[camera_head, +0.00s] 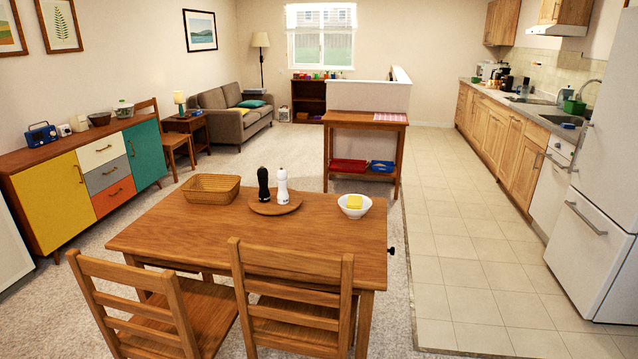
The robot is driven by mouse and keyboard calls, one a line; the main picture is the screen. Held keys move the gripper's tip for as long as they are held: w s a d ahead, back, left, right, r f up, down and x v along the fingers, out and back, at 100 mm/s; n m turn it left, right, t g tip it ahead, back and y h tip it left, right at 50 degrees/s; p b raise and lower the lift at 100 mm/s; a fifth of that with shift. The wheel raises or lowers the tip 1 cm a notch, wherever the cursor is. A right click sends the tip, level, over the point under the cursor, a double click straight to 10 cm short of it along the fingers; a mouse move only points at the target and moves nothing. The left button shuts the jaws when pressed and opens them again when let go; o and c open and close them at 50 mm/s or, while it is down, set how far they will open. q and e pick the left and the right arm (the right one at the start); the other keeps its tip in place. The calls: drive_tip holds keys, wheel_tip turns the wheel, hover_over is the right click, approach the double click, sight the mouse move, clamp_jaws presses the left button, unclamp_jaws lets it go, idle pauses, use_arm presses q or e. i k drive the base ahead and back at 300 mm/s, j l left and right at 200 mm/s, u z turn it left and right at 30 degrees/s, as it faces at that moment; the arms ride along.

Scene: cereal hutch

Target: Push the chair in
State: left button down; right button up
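Two wooden ladder-back chairs stand at the near side of the wooden dining table (150,234). The left chair (127,303) is turned at an angle, with its back toward the lower left and its seat mostly clear of the tabletop. The right chair (290,262) faces the table squarely, its backrest overlapping the table's near edge in the picture. How far its seat reaches under the table is hard to tell. Another wooden chair (178,142) stands beside the sideboard at the back left. Neither of my grippers is in view.
On the table are a wicker basket (211,190), a round board (275,207) with two mills, and a white bowl (354,212). A colourful sideboard (75,165) lines the left wall. Tiled floor (465,270) is clear on the right, before the fridge (590,240).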

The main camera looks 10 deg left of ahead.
sight(183, 317)
drive_tip(key=u, duration=1.3)
